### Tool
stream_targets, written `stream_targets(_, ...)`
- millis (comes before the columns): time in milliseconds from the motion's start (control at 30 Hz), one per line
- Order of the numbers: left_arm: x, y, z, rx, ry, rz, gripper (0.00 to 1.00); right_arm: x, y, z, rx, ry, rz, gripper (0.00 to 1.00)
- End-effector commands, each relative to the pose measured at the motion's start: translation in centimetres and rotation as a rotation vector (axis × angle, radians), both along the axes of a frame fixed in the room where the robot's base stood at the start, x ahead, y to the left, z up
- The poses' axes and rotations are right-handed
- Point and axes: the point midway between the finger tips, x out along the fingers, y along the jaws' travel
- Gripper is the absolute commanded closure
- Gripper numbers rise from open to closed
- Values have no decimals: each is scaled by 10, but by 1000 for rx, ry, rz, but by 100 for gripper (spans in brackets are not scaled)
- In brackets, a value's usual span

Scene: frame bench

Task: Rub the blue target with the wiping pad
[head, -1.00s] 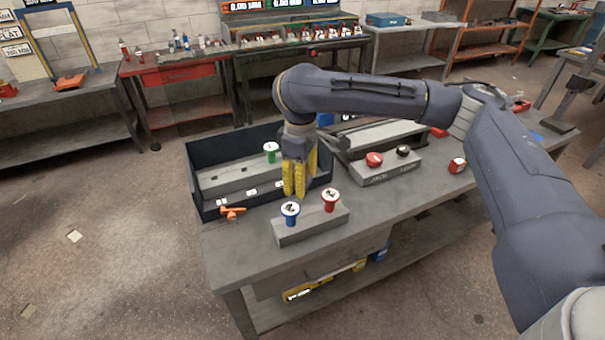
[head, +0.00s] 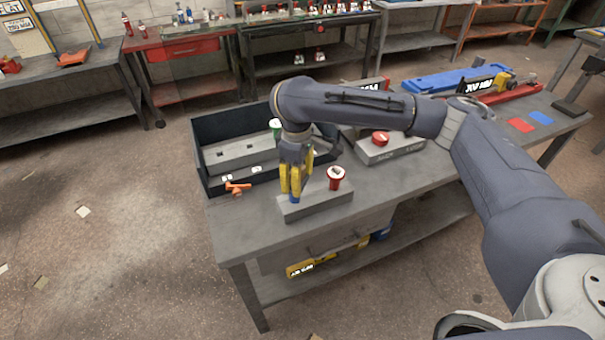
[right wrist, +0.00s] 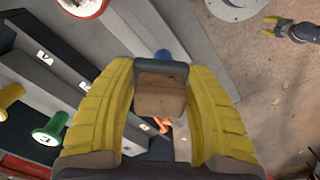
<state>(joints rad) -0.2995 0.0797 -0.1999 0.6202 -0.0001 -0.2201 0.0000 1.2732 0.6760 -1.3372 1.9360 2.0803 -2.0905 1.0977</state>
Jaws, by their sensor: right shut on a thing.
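The blue target is most likely the flat blue square (head: 541,118) at the right end of the bench in the head view. My right gripper (head: 295,196) is low over the grey two-post block, at its blue peg. In the right wrist view its yellow fingers are shut on a brown block (right wrist: 160,98) with a dark band, perhaps the wiping pad. A bit of the blue peg (right wrist: 162,55) shows just beyond; its top is hidden and contact cannot be told. My left gripper (right wrist: 267,27) shows small in the right wrist view, fingers apart and empty.
A red peg (head: 336,178) stands close beside my right gripper. A dark open tray (head: 207,185) lies behind, with an orange clip (head: 237,187) at its front. A red square (head: 520,125) lies beside the blue square. The bench front right is clear.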

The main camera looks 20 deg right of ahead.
Motion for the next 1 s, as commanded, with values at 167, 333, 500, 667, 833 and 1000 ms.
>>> stream_targets(167, 0, 0, 0, 0, 0, 0, 56, -2, 12, 3, 1, 1, -6, 72)
stream_targets(333, 0, 0, 0, 0, 0, 0, 56, -2, 22, 0, 2, 1, -13, 72)
stream_targets(500, 0, 0, 0, 0, 0, 0, 56, -4, 28, -2, 4, 4, -21, 72)
stream_targets(667, -1, 0, 0, 0, 1, 0, 56, -2, 17, -1, 0, -1, -18, 72)
stream_targets(833, -1, 0, 0, 0, 1, 0, 56, -2, 8, 3, 1, 1, -12, 72)
stream_targets(1000, -1, 0, 0, 0, 1, 0, 56, 0, -3, 2, 1, -1, -5, 71)
